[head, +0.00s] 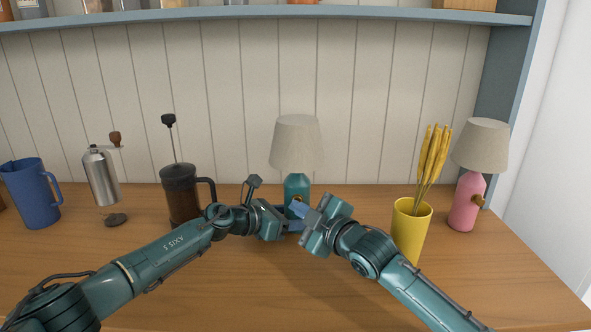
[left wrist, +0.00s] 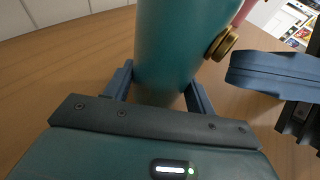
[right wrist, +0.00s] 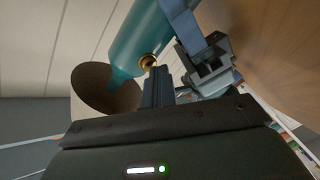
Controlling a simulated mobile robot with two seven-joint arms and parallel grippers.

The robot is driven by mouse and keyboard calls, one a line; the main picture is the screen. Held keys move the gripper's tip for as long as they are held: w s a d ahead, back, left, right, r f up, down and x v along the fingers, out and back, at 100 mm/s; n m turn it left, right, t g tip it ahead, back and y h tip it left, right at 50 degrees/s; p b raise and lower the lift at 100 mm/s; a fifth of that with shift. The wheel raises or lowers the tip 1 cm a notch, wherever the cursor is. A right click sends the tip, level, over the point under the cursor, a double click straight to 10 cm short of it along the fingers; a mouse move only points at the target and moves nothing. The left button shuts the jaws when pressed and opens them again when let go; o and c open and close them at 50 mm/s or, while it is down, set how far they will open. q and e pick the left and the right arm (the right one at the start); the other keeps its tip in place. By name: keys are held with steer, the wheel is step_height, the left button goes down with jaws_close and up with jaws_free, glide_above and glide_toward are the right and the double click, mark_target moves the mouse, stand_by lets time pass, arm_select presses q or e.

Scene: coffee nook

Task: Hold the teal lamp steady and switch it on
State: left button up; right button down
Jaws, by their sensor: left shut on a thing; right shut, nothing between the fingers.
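The teal lamp stands upright on the wooden counter, its teal base (head: 297,186) under a beige shade (head: 297,145) that shows no glow. My left gripper (head: 287,217) is shut around the lower part of the base; in the left wrist view its fingers (left wrist: 158,92) lie on both sides of the teal body (left wrist: 170,40). A brass knob (left wrist: 222,43) sticks out of the base. My right gripper (head: 299,209) is shut and empty, its fingertips (right wrist: 157,72) right at the knob (right wrist: 148,60). I cannot tell whether they touch it.
A yellow vase (head: 411,232) with yellow stalks stands beside my right forearm, and a pink lamp (head: 465,203) is behind it at right. A French press (head: 180,195), a steel grinder (head: 102,178) and a blue pitcher (head: 33,195) stand left. The front middle counter is clear.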

arm_select(q)
steer(key=shift+s+d, duration=0.1)
arm_select(e)
steer(key=shift+s+d, duration=0.1)
steer(key=shift+s, duration=3.35)
arm_select(q)
steer(key=o, duration=0.8)
steer(key=shift+o, duration=0.2)
